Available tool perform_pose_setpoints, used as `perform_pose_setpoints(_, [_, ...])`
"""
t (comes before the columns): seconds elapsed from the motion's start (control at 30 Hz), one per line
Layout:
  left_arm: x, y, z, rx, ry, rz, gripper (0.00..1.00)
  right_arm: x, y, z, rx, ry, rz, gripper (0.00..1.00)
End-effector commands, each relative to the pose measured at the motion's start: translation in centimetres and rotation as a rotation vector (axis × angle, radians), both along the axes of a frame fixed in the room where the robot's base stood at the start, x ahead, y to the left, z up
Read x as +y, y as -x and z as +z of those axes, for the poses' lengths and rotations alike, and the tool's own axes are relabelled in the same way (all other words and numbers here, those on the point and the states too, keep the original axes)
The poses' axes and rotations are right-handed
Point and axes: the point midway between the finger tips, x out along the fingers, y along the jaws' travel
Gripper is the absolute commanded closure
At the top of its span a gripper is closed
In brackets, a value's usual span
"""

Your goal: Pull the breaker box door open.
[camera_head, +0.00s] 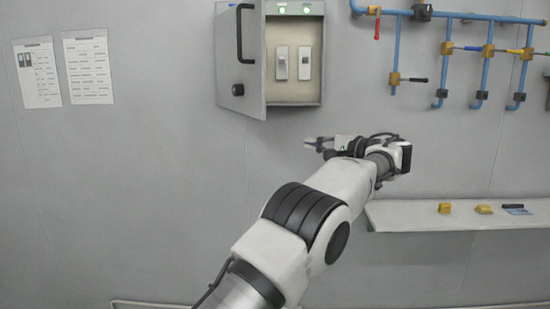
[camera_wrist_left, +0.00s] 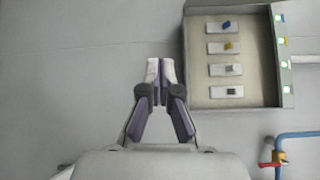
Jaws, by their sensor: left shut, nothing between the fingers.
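The breaker box (camera_head: 313,92) is on the wall at the top middle of the head view. Its door (camera_head: 227,60) stands partly open and covers the left part of the box. A black handle (camera_head: 241,33) is on the door's outer face. My left gripper (camera_head: 312,143) is below and right of the door, apart from it. In the wrist view my left gripper (camera_wrist_left: 160,65) is shut and empty, left of the open box (camera_wrist_left: 262,60). The handle does not show there. My right gripper is not in view.
Blue pipes (camera_head: 484,70) with coloured valves are on the wall to the right. A shelf (camera_head: 410,215) with small yellow objects juts out below them. Two paper sheets (camera_head: 38,73) (camera_head: 88,67) hang at the left. The wall between sheets and box is clear.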

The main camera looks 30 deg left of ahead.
Motion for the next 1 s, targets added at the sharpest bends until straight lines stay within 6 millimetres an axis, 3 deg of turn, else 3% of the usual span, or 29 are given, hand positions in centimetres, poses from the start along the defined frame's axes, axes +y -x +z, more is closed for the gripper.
perform_pose_setpoints(0.03, [-0.8, 0.7, 3.3, -0.068, -0.014, -0.001, 1.0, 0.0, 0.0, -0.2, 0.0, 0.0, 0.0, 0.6])
perform_pose_setpoints(0.07, [-1.1, 1.0, 4.8, -0.097, -0.02, -0.004, 1.0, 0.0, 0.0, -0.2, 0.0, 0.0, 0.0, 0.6])
perform_pose_setpoints(0.17, [-1.5, 1.6, 7.1, -0.137, -0.026, -0.01, 1.0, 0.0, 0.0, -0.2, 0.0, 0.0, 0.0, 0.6])
perform_pose_setpoints(0.37, [0.8, 1.1, 7.3, -0.136, -0.023, -0.01, 1.0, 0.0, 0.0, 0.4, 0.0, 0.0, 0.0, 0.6])
perform_pose_setpoints(0.73, [8.7, -0.5, 7.4, -0.134, -0.022, -0.01, 1.0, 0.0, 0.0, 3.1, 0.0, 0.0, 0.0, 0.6])
perform_pose_setpoints(0.8, [8.7, 0.4, 6.8, -0.133, -0.023, -0.013, 1.0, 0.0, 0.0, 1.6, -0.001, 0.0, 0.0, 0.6])
perform_pose_setpoints(1.0, [9.7, 2.3, 7.0, -0.134, -0.023, -0.012, 1.0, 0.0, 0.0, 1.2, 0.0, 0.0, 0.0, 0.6])
